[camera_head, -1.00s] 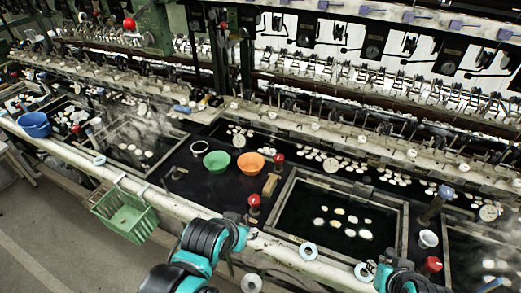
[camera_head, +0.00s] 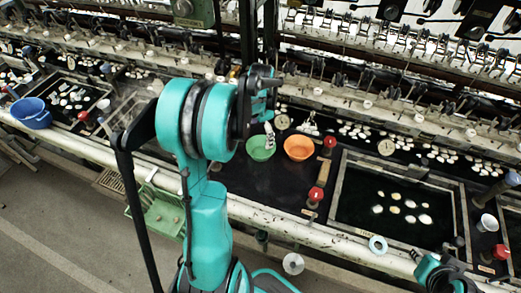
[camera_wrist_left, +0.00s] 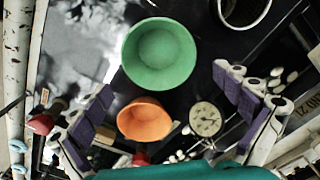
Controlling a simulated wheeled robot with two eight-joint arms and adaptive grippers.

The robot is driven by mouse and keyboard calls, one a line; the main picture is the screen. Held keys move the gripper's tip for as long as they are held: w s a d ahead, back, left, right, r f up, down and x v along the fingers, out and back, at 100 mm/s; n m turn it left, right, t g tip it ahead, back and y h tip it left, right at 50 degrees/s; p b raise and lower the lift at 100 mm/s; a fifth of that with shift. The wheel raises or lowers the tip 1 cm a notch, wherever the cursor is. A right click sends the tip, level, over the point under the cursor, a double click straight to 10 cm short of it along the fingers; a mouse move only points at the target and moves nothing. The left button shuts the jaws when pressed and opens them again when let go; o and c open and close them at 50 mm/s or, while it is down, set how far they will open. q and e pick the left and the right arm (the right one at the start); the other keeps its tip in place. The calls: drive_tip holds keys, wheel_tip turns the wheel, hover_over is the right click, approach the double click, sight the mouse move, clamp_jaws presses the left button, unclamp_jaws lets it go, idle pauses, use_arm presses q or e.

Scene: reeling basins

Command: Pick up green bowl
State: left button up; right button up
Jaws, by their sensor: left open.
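The green bowl (camera_head: 257,152) sits upright on the dark worktop in the head view, just left of an orange bowl (camera_head: 298,148). In the left wrist view the green bowl (camera_wrist_left: 160,57) shows from above, with its inside empty, and the orange bowl (camera_wrist_left: 144,120) lies below it in the picture. My left gripper (camera_head: 268,133) is open and hangs over the green bowl in the head view, partly hidden by its own wrist. In the left wrist view its fingers (camera_wrist_left: 163,86) stand spread to either side of the bowls, with nothing between them held.
A red-knobbed post (camera_head: 316,195) stands in front of the orange bowl. A basin with pale cocoons (camera_head: 400,207) lies to the right. A round dial (camera_wrist_left: 205,119) is near the orange bowl. A blue bowl (camera_head: 31,112) and a green basket (camera_head: 158,212) are at the left.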

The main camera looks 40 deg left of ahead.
sight(261, 154)
use_arm(q)
wheel_tip(261, 154, down, 3)
drive_tip(key=shift+r+b, duration=0.1)
drive_tip(key=shift+b, duration=0.35)
wheel_tip(261, 154, down, 6)
drive_tip(key=shift+r+b, duration=0.25)
drive_tip(key=shift+b, duration=0.85)
drive_tip(key=shift+s+r, duration=0.1)
drive_tip(key=shift+c, duration=0.3)
drive_tip(key=c, duration=0.8)
